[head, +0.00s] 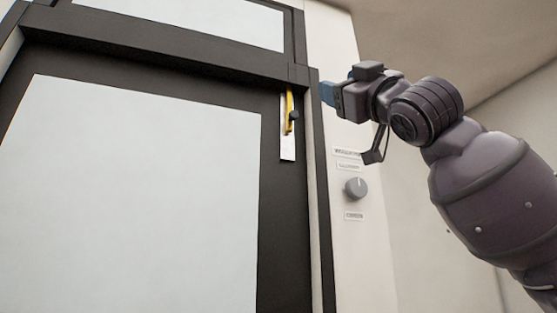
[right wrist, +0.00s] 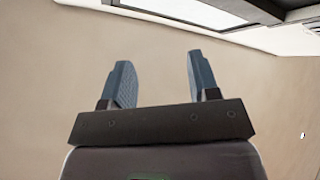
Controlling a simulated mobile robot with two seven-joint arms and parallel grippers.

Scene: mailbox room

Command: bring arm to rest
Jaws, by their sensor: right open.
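My right gripper (head: 328,94) is raised at the right of the head view, in front of the wall beside the door frame. In the right wrist view its two blue fingers (right wrist: 158,82) stand apart with nothing between them. The gripper looks clear of the door handle (head: 291,113), which is yellow and dark on a pale upright plate. My left gripper is in neither view.
A dark-framed door (head: 283,215) with a large pale panel fills the left of the head view and looks closed. A round grey knob (head: 355,187) with small labels sits on the wall (head: 365,260) below my right gripper. Bare wall lies further right.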

